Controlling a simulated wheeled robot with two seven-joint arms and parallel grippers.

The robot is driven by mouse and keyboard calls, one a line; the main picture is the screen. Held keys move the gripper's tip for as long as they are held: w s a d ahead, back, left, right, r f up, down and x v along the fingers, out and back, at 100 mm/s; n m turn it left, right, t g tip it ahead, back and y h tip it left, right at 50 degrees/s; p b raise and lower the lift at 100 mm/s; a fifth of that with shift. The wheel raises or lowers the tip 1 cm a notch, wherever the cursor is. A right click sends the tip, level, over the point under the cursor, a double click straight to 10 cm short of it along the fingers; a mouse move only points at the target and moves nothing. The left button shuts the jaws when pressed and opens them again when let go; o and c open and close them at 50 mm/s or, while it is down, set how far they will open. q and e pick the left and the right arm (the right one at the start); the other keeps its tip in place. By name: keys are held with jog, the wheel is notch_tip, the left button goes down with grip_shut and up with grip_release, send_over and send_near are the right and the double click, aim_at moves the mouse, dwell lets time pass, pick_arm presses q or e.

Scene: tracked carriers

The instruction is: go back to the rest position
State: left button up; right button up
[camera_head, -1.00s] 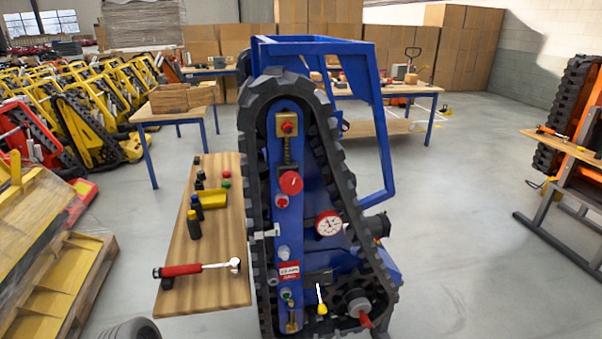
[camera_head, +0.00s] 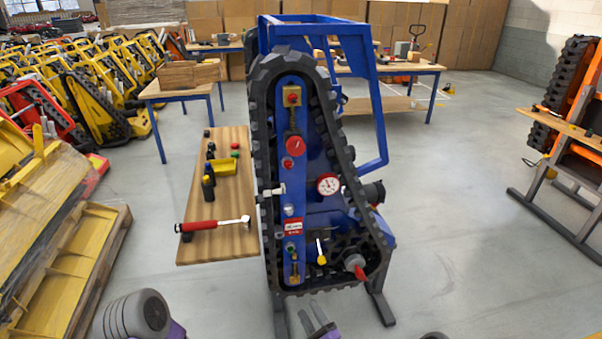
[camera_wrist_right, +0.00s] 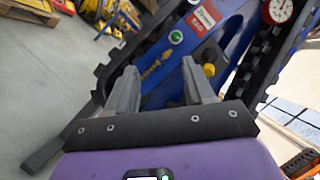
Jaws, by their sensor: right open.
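My right gripper (camera_head: 315,320) shows at the bottom edge of the head view, below the blue tracked carrier (camera_head: 290,230). In the right wrist view my right gripper (camera_wrist_right: 160,80) has its two grey fingers apart with nothing between them. The carrier's blue frame (camera_wrist_right: 222,35), a red-and-white label (camera_wrist_right: 205,18) and a yellow knob (camera_wrist_right: 209,70) lie beyond the fingers. A grey and purple part of my left arm shows at the bottom left of the head view. My left gripper is out of view.
A wooden shelf (camera_head: 222,180) left of the carrier's track holds a red-handled tool (camera_head: 212,225), a yellow block (camera_head: 224,166) and small dark bottles. A pallet (camera_head: 70,285) stands at left. An orange carrier (camera_head: 570,115) stands at right. The floor (camera_head: 470,230) between is clear.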

jog(key=s+d+f+n+g+h+p, duration=0.1)
jog(key=s+f+n+g+h+p, duration=0.3)
jog(key=s+n+g, duration=0.55)
jog(key=s+d+n+g+h+p, duration=0.1)
jog(key=s+d+n+g, duration=0.2)
jog(key=s, duration=0.7)
jog(key=s+d+r+n+g+h+p, duration=0.1)
jog(key=s+d+n+g, duration=0.2)
jog(key=s, duration=0.7)
jog(key=shift+g, duration=1.25)
jog(key=shift+w+a, duration=0.1)
